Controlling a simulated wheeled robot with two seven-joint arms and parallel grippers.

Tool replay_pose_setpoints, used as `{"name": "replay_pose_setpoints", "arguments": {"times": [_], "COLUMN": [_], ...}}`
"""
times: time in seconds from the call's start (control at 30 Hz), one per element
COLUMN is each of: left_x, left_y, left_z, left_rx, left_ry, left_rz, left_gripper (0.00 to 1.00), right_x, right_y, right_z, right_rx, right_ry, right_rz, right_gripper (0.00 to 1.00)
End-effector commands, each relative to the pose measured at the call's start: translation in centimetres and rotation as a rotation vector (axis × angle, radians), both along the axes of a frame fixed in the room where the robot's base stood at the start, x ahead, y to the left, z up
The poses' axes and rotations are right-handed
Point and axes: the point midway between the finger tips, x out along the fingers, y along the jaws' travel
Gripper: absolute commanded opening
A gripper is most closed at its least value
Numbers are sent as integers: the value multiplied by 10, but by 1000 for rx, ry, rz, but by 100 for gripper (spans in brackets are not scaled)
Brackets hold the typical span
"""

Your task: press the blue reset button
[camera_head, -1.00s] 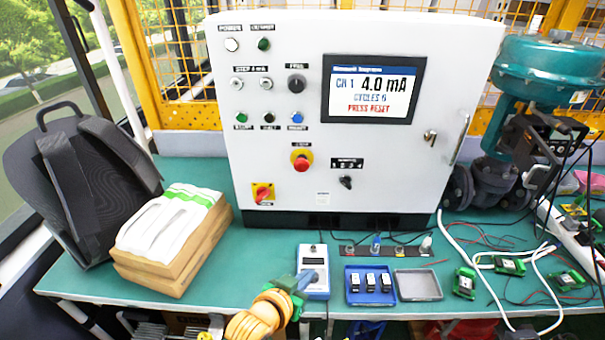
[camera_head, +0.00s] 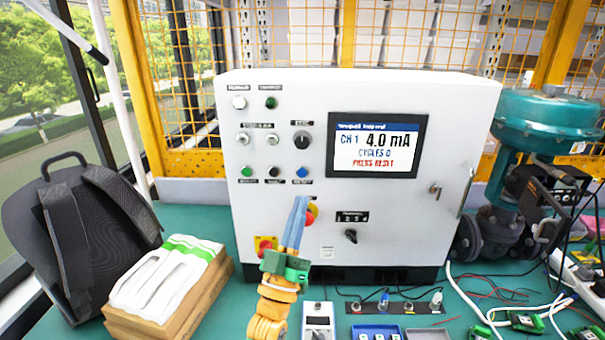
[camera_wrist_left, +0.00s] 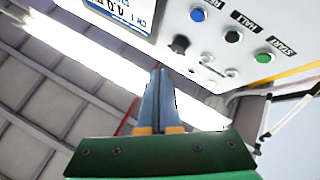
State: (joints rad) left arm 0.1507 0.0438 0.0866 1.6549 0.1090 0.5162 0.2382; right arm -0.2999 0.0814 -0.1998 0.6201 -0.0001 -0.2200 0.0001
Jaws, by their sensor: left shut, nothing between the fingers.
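The blue reset button (camera_head: 302,172) is on the white cabinet front, at the right end of a row with a green and a black button. It also shows at the top of the left wrist view (camera_wrist_left: 198,15). My left gripper (camera_head: 301,199) is shut and empty, its blue fingers pointing up just below the button in the head view. In the left wrist view the closed fingertips (camera_wrist_left: 159,72) are apart from the button. The fingers partly hide the red emergency stop (camera_head: 312,213). My right gripper is not in view.
The cabinet screen (camera_head: 376,146) reads 4.0 mA and PRESS RESET. A black selector knob (camera_head: 303,140) sits above the button. A handheld meter (camera_head: 318,318) and small trays stand on the bench below. A boxed stack (camera_head: 170,290) and a backpack are at left.

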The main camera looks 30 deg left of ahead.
Motion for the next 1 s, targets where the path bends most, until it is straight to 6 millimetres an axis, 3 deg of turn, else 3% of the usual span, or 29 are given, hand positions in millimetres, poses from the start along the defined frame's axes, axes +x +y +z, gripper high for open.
{"name": "replay_pose_setpoints", "arguments": {"times": [0.27, 0.73, 1.0], "left_x": [7, 66, 79], "left_y": [3, 31, 38], "left_z": [-3, -7, -2], "left_rx": [2, 3, 2], "left_ry": [2, 2, 3], "left_rz": [0, 0, -1], "left_gripper": [0, 0, 0], "right_x": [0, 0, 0], "right_y": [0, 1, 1], "right_z": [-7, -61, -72], "right_rx": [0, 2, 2], "right_ry": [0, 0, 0], "right_rz": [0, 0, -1], "right_gripper": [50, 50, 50]}}
